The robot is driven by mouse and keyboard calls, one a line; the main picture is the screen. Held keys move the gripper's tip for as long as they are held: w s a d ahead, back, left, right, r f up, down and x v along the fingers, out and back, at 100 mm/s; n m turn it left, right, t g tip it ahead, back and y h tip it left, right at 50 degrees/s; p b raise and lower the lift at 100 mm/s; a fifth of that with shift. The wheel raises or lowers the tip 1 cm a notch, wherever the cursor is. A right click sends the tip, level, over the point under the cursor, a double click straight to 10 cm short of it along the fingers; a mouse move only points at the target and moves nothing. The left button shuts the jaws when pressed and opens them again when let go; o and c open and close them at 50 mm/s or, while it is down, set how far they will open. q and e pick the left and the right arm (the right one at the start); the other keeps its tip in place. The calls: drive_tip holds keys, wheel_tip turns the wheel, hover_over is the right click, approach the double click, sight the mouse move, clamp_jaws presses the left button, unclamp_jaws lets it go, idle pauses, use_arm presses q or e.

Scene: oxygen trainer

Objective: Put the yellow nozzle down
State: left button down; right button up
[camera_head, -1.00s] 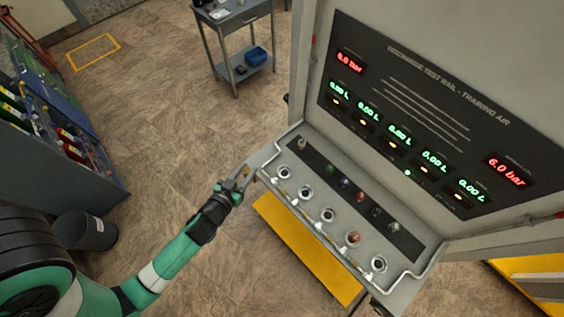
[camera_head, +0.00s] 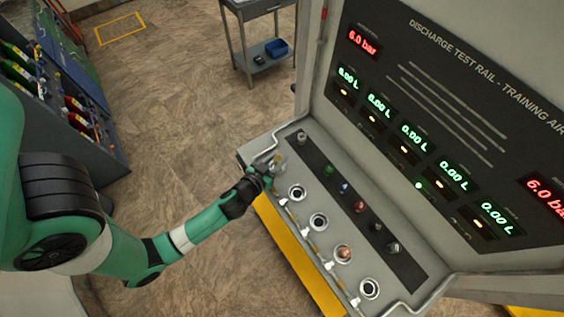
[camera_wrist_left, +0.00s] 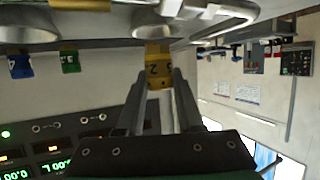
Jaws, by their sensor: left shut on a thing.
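My left gripper (camera_head: 266,174) is over the near-left end of the rail's grey shelf, by the first socket. In the left wrist view its two fingers (camera_wrist_left: 158,105) are shut on the yellow nozzle (camera_wrist_left: 157,72), which has a dark mark on its face. In the head view the nozzle is small and mostly hidden by the gripper. I cannot tell whether it touches the shelf. My right gripper is in neither view.
The shelf has a row of round sockets (camera_head: 318,222) and a dark strip with several small coloured parts (camera_head: 344,188). Blue (camera_wrist_left: 20,66) and green (camera_wrist_left: 69,61) tagged parts show beside the nozzle. A bent pipe rail (camera_head: 262,157) edges the shelf. The display panel (camera_head: 450,110) rises behind.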

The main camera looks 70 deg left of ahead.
use_arm(q)
wheel_tip(320, 180, down, 3)
drive_tip(key=shift+r+b, duration=0.2)
drive_tip(key=shift+b, duration=0.25)
drive_tip(key=shift+s, duration=0.15)
drive_tip(key=shift+r, duration=0.1)
drive_tip(key=c, duration=0.5)
unclamp_jaws()
drive_tip(key=shift+c, duration=0.2)
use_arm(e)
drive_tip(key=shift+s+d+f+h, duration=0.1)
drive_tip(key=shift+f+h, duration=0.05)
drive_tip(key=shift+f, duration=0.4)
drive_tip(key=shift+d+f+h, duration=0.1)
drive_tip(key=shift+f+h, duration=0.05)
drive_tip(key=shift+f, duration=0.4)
